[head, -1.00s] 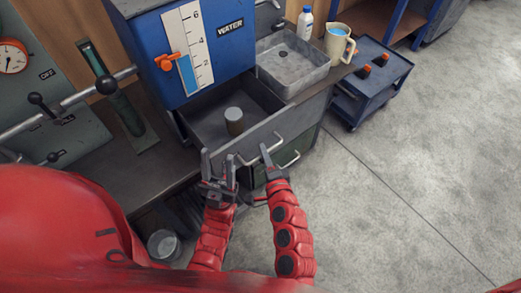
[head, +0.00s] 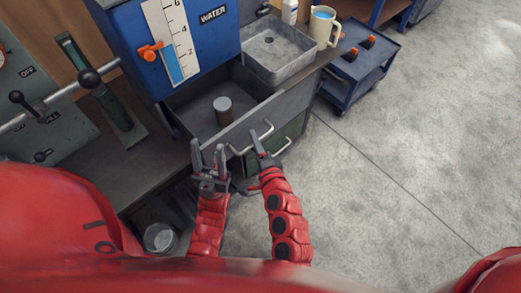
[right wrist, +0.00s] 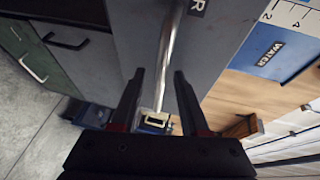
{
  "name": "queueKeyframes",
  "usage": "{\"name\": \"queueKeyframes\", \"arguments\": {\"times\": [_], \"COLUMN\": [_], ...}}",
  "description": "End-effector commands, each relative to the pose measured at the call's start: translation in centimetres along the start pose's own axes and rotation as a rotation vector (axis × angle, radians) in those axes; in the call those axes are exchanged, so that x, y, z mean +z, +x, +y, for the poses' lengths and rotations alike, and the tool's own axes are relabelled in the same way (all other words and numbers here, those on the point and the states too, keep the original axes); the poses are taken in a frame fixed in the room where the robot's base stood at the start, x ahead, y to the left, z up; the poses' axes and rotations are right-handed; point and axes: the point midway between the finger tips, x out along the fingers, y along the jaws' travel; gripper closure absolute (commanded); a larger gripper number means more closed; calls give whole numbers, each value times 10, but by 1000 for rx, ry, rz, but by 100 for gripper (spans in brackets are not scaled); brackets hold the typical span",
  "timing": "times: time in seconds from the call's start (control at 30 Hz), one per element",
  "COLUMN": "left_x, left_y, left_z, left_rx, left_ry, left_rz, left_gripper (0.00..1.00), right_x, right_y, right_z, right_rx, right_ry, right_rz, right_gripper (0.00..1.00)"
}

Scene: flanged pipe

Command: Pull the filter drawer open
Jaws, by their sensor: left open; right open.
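The filter drawer (head: 277,110) is a grey drawer below the blue water tank. It stands pulled out, with its inside and a grey cylinder (head: 223,110) in view. Its metal bar handle (head: 268,127) is on the front; in the right wrist view the bar (right wrist: 170,45) runs up between the finger lines. My right gripper (head: 264,149) is open at the handle; contact cannot be told. My left gripper (head: 208,160) is open and empty in front of the left part of the drawer front.
The blue tank (head: 205,40) with its level scale stands above. A grey sink tray (head: 285,55) and a beige jug (head: 325,27) are on the bench to the right. A blue cart (head: 358,65) stands beyond. A lower green drawer (head: 290,137) is beneath. The floor to the right is clear.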

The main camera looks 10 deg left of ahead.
Motion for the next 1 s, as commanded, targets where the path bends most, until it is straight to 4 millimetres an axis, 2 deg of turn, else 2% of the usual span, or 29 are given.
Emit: {"name": "queueKeyframes", "arguments": {"times": [0.17,0.5,0.7,0.83,1.0], "left_x": [0,-3,-6,-7,-8], "left_y": [3,20,34,43,45], "left_z": [0,-1,-2,-2,-2], "left_rx": [0,0,0,0,0], "left_ry": [0,0,0,0,0], "left_rz": [0,0,0,0,0], "left_gripper": [50,50,50,50,50], "right_x": [0,1,1,1,0], "right_y": [-22,-103,-145,-162,-172], "right_z": [0,-2,-1,-2,0], "right_rx": [1,4,7,3,2], "right_ry": [0,-2,-3,-1,0], "right_rz": [0,-3,-7,-4,-2], "right_gripper": [55,55,55,55,55]}}
